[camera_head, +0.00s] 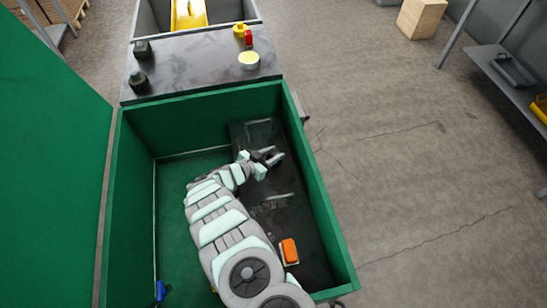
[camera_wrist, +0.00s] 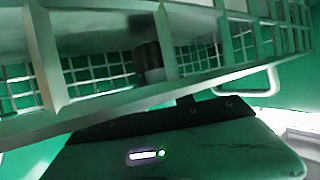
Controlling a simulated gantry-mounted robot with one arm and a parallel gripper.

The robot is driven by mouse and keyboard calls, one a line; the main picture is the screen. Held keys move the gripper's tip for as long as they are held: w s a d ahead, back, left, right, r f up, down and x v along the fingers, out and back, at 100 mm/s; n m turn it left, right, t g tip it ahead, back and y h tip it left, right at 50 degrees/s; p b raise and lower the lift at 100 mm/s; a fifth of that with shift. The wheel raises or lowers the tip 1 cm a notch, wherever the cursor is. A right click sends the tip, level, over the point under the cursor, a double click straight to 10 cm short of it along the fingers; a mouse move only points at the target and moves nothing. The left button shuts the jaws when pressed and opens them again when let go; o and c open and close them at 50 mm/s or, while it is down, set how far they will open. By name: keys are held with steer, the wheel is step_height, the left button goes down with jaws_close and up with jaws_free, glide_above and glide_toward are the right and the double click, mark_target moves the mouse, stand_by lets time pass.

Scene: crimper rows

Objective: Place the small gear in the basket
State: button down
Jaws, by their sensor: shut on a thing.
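My gripper (camera_head: 267,157) is low inside the green-walled bin, near its right side. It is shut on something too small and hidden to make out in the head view. I cannot identify the small gear with certainty in either view. In the wrist view a pale basket-like lattice (camera_wrist: 110,108) crosses the upper half, tilted. A dark round piece (camera_wrist: 148,62) shows behind its bars, and I cannot tell what it is. No whole basket is clear in the head view.
The green bin wall (camera_head: 328,215) rises around my arm. An orange block (camera_head: 290,250) and a blue item (camera_head: 160,291) are near the front. Behind the bin, a dark worktop (camera_head: 200,65) holds dark knob-like pieces (camera_head: 138,80) and a cream disc (camera_head: 249,60). Floor at right is mostly clear.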

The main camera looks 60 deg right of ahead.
steer(key=shift+f, duration=0.65)
steer(key=shift+f+b, duration=0.1)
steer(key=shift+b, duration=0.2)
steer(key=c, duration=1.1)
jaws_free()
steer(key=shift+o, duration=0.2)
steer(key=shift+w+a+r+p, duration=0.1)
steer(key=shift+a+r+p, duration=0.1)
steer(key=shift+r+p, duration=0.15)
steer(key=p+v, duration=0.2)
steer(key=v, duration=0.9)
steer(key=shift+a, duration=0.25)
steer(key=shift+w, duration=0.1)
